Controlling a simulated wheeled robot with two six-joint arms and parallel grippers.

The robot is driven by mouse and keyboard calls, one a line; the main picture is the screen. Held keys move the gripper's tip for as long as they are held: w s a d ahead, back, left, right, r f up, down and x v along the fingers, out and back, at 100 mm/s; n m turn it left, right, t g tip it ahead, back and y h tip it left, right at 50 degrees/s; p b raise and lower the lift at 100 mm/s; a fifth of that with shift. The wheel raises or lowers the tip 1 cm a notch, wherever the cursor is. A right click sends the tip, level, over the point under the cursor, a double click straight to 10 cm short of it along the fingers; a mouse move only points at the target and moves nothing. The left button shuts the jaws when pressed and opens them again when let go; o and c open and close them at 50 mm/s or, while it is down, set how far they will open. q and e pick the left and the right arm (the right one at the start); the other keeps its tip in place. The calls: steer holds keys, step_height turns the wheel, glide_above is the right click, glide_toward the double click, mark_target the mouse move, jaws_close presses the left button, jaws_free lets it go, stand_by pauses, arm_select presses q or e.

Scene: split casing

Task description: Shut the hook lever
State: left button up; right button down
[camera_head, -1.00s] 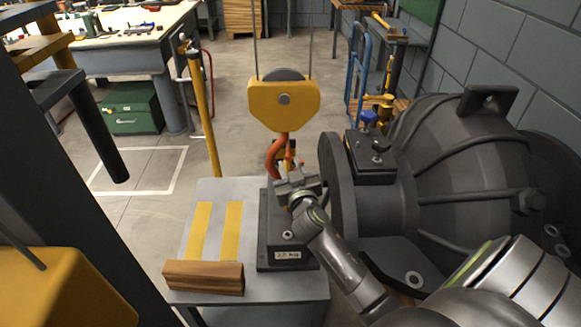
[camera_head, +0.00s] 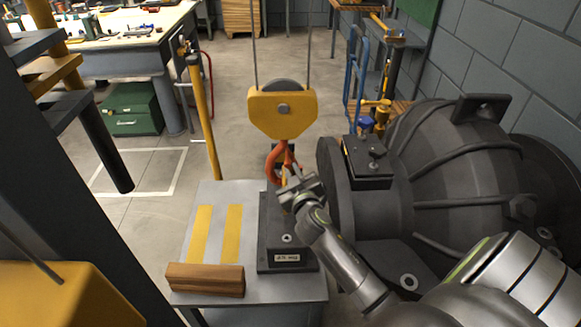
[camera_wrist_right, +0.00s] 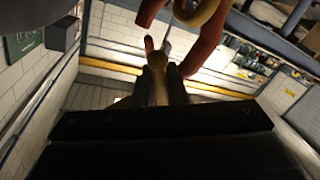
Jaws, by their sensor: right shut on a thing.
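The orange hook (camera_head: 271,168) hangs under a yellow pulley block (camera_head: 283,113) over the grey table. The hook lever (camera_wrist_right: 157,60) shows as a narrow yellow-orange piece between my right gripper's fingers. My right gripper (camera_head: 288,184) is at the right side of the hook, shut on the lever. Its fingers partly hide the lever and the hook's opening. My left gripper is out of view.
A large dark casing (camera_head: 450,165) stands close on the right of my right arm. A dark block with a label (camera_head: 287,257) sits on the table (camera_head: 221,187) below the hook. A wooden block (camera_head: 205,280) lies at the table's front. Two yellow strips mark the table's left side.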

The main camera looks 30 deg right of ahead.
steer(key=shift+d+r+n, duration=0.1)
steer(key=shift+d+n, duration=0.05)
steer(key=shift+n, duration=0.35)
steer(key=c, duration=1.6)
jaws_free()
steer(key=shift+s, duration=0.1)
steer(key=v, duration=1.7)
steer(key=shift+s, duration=0.15)
